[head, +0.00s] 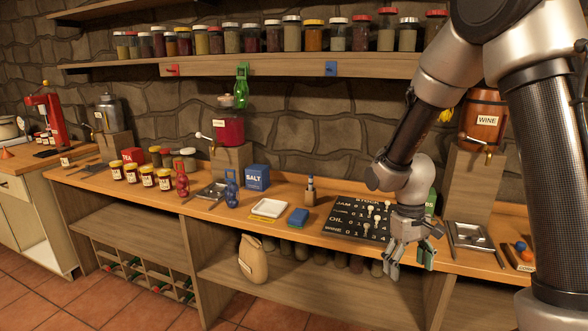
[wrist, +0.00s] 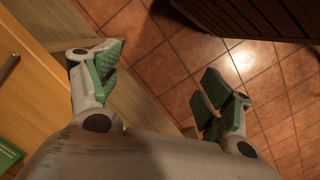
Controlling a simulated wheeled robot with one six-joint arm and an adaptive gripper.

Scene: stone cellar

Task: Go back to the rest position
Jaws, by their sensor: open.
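My gripper (head: 409,262) hangs at the front edge of the wooden counter (head: 275,222) in the head view, in front of the black stock board (head: 340,228). Its fingers are apart and nothing is between them. In the wrist view my gripper (wrist: 158,88) shows two green-padded fingers spread wide. Between and below them are the tiled floor (wrist: 170,40) and a wooden edge. My arm comes down from the upper right of the head view and partly hides the board's right side.
A metal tray (head: 470,236) and a wine barrel (head: 484,115) are right of the gripper. A blue sponge-like block (head: 298,217), a white dish (head: 269,208) and a salt box (head: 257,177) stand left of the board. A sack (head: 252,259) sits on the lower shelf. Jars line the wall shelf (head: 290,66).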

